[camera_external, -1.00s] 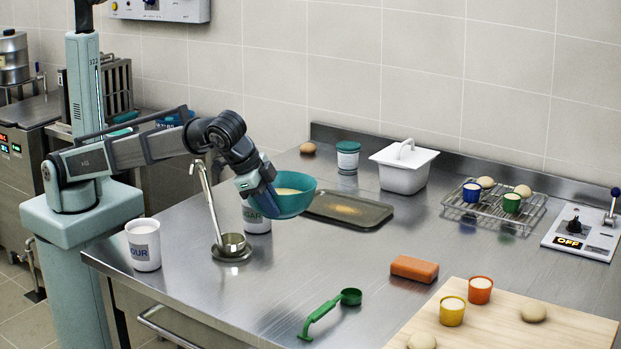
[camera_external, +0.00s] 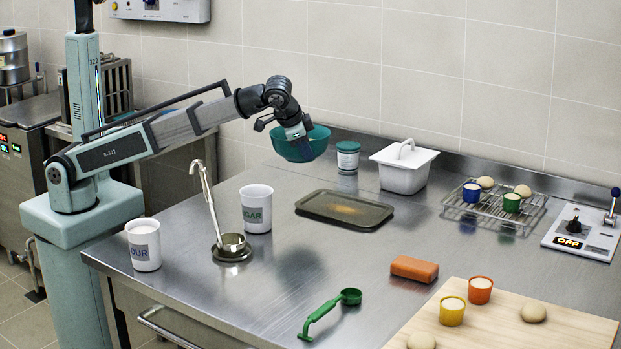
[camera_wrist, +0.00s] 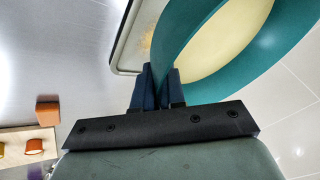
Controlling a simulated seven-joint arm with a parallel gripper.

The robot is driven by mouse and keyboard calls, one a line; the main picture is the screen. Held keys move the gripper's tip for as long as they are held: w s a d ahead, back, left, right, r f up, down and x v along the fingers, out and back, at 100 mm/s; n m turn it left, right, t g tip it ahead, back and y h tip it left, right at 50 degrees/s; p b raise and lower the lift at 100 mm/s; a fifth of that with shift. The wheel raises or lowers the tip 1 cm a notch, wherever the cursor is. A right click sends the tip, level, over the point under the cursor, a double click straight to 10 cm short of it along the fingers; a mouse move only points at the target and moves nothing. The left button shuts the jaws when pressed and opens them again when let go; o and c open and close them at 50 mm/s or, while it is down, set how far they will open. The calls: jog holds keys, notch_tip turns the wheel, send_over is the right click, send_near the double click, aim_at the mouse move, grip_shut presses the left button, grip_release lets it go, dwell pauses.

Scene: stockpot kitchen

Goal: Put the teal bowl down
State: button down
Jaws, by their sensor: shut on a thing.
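The teal bowl (camera_external: 301,148) is held up near the back wall, left of the small teal-lidded jar. My gripper (camera_external: 299,131) is shut on the bowl's rim. In the wrist view, the dark blue fingers (camera_wrist: 158,88) pinch the rim of the bowl (camera_wrist: 283,45), which has pale yellow contents inside. The bowl appears above the table's back part, and how high cannot be told exactly.
A dark tray (camera_external: 322,218) lies in front of the bowl. A teal-lidded jar (camera_external: 348,160) and white lidded box (camera_external: 404,177) stand to the right. A sugar cup (camera_external: 257,215) and ladle (camera_external: 232,248) are front left. The steel table (camera_external: 300,275) is bare around the middle.

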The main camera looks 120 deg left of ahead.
jog(key=s+a+n+g, duration=0.2)
jog(key=s+a+n, duration=0.1)
jog(key=s+a, duration=1.25)
jog(key=shift+d+f, duration=0.1)
jog(key=shift+f, duration=7.45)
jog(key=shift+f, duration=0.1)
jog(key=c, duration=1.2)
grip_release()
jog(key=s+v, duration=0.1)
jog(key=v, duration=1.1)
jog(key=shift+w, duration=0.35)
jog(key=shift+d, duration=0.1)
